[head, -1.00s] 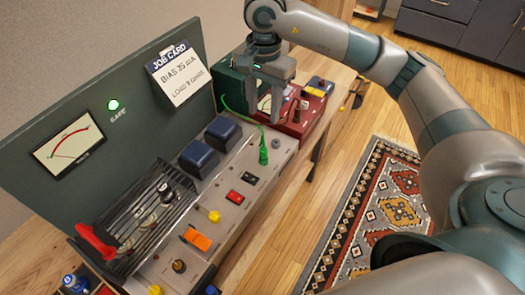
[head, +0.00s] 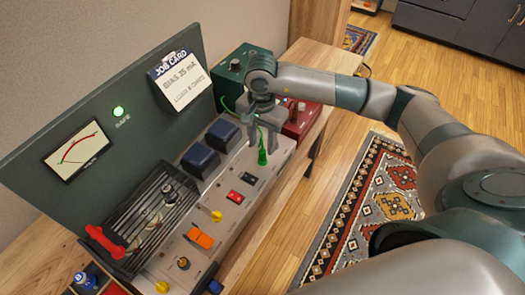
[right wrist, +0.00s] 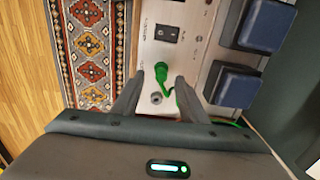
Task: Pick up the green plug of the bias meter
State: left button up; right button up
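The green plug (head: 262,154) stands upright at the far right end of the grey amp chassis (head: 246,205). A green lead runs from it towards the dark green box (head: 236,72) behind. My right gripper (head: 263,126) is just above and behind the plug in the head view, pointing down. In the right wrist view the plug (right wrist: 161,72) shows between and slightly beyond the two spread fingers (right wrist: 157,90), with no visible contact. A grey round socket or post (right wrist: 156,98) also lies between the fingers. My left gripper is not in view.
Two dark blue blocks (head: 222,134) stand left of the plug. A red box (head: 303,118) is right behind my gripper. A job card (head: 180,80) hangs on the back panel.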

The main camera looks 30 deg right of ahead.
aim_at(262, 149)
jog(key=shift+f, duration=0.3)
jog(key=shift+w+d+f+p, duration=0.15)
jog(key=shift+f+p, duration=0.35)
jog(key=shift+p, duration=0.2)
jog(key=f+p, duration=0.2)
jog(key=f, duration=0.1)
jog(key=shift+w+d+f, duration=0.15)
jog(key=shift+w+f, duration=0.05)
jog(key=shift+f, duration=0.4)
grip_shut()
